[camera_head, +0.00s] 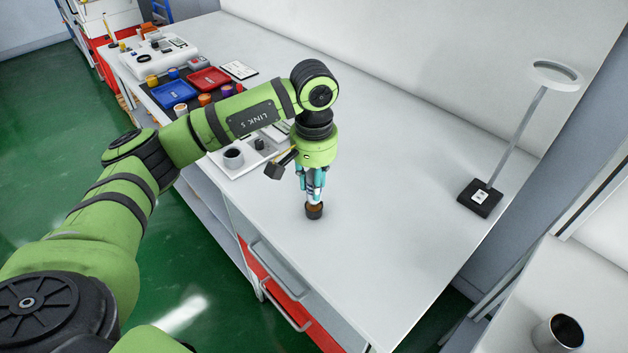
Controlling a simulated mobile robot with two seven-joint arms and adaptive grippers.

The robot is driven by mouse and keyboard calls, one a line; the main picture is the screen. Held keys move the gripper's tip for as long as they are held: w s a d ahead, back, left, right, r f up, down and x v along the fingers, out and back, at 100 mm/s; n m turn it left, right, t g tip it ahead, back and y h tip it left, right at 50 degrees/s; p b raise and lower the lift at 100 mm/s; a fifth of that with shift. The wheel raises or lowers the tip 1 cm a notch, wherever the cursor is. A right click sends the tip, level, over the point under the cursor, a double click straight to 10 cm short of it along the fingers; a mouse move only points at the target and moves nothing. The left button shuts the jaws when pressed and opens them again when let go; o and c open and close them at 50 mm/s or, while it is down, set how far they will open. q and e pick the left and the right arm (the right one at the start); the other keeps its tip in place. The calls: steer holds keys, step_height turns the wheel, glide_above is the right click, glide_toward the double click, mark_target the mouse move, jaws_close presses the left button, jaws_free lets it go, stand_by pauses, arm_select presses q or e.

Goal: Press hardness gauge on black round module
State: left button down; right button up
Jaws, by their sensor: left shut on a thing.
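My left gripper (312,190) points straight down over the front part of the white table. Its teal fingers are shut on a slim upright thing, which looks like the hardness gauge; the fingers hide most of it. Directly below the fingertips is the black round module (314,212), a small dark cylinder with a brownish top, on the table. The gauge's lower end seems to meet the module's top, but I cannot tell whether they touch. My right gripper is not in view.
A white tray (228,172) with a dark-filled cup (233,158) lies behind my left arm. Red (209,79) and blue (173,93) trays stand farther back. A ring lamp (480,197) stands at right. The table between is clear. Another black-filled cup (558,334) is at lower right.

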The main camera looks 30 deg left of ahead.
arm_select(q)
steer(key=shift+f+b, duration=0.65)
stand_by(0.4)
steer(key=shift+f, duration=0.15)
stand_by(0.6)
steer(key=shift+r+p, duration=0.5)
steer(key=shift+r, duration=0.4)
steer(key=shift+r+p, duration=1.15)
steer(key=shift+r, duration=1.05)
